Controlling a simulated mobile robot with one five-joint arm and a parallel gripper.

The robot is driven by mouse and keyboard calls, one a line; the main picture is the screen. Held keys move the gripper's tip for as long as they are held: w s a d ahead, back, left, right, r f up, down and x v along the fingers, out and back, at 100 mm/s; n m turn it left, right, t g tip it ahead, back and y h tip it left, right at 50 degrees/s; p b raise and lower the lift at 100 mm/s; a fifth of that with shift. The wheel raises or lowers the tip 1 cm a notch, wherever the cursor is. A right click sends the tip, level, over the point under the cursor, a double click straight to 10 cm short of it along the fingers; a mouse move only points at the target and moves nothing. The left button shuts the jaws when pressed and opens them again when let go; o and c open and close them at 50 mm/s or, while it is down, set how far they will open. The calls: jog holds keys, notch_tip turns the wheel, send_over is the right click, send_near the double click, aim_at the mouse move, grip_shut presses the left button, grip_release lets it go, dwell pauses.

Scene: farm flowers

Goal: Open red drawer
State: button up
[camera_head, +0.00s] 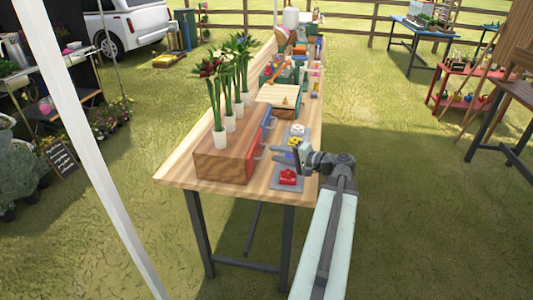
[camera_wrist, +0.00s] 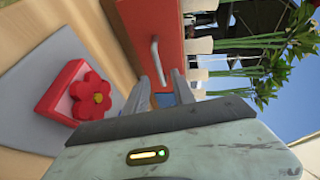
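The red drawer (camera_head: 253,157) is in the near end of a wooden box (camera_head: 218,163) on the table, its front facing right in the head view. It looks closed. In the wrist view the red drawer front (camera_wrist: 152,25) fills the upper middle, with its silver bar handle (camera_wrist: 157,60) sticking out. My gripper (camera_head: 279,154) is just right of the drawer, its fingers pointing at it. In the wrist view my gripper (camera_wrist: 162,90) has its two fingers apart, with the handle ahead of and between them. I see no contact with the handle.
A blue drawer (camera_head: 268,116) is farther along the box. White pots with tall flowers (camera_head: 228,122) stand on top. A red block with a flower shape (camera_wrist: 82,95) lies on a grey mat (camera_head: 276,185) close to my gripper. The wooden table (camera_head: 178,172) continues back with more items.

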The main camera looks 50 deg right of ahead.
jog(key=x, duration=0.4)
jog(key=shift+w+b, duration=0.2)
jog(key=shift+b, duration=0.1)
grip_shut()
jog(key=shift+s, duration=0.15)
dwell(1.0)
